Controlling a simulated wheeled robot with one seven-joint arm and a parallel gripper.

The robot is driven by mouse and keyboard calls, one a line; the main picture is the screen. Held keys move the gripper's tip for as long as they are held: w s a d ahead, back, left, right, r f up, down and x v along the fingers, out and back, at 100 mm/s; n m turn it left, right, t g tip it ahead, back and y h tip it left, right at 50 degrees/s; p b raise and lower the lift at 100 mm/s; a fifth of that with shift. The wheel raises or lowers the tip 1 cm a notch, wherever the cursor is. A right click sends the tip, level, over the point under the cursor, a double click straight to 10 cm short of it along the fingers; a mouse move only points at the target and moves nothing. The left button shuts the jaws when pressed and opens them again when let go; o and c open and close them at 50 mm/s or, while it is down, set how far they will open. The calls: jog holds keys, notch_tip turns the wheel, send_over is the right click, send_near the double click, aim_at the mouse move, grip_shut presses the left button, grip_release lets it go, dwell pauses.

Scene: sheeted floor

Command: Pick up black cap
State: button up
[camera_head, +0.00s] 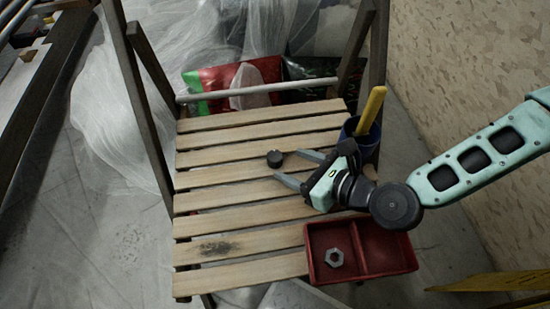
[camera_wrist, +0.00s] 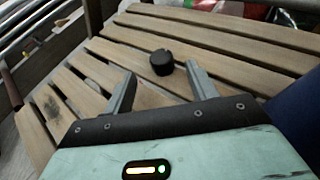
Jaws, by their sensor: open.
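The black cap (camera_head: 274,158) is a small, short cylinder resting on the wooden slatted surface (camera_head: 215,189). In the wrist view the black cap (camera_wrist: 162,62) lies just beyond the fingertips, in front of the opening and nearer the right finger. My gripper (camera_head: 289,167) is open and empty, with its fingers pointing left toward the cap. In the wrist view my gripper (camera_wrist: 160,72) shows both grey fingers spread apart. I see no contact between the fingers and the cap.
A red two-part tray (camera_head: 388,247) holding a metal nut (camera_head: 334,257) sits at the front right. A blue cup (camera_head: 367,137) with a yellow handle (camera_head: 371,108) stands behind my gripper. Wooden uprights and a metal bar (camera_head: 260,89) frame the back. The left slats are clear.

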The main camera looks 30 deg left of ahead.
aim_at(276, 157)
jog(key=b+x, duration=0.2)
jog(key=x, duration=0.3)
jog(key=shift+w, duration=0.1)
jog(key=shift+c, duration=0.4)
jog(key=c, duration=1)
jog(key=shift+r, duration=0.1)
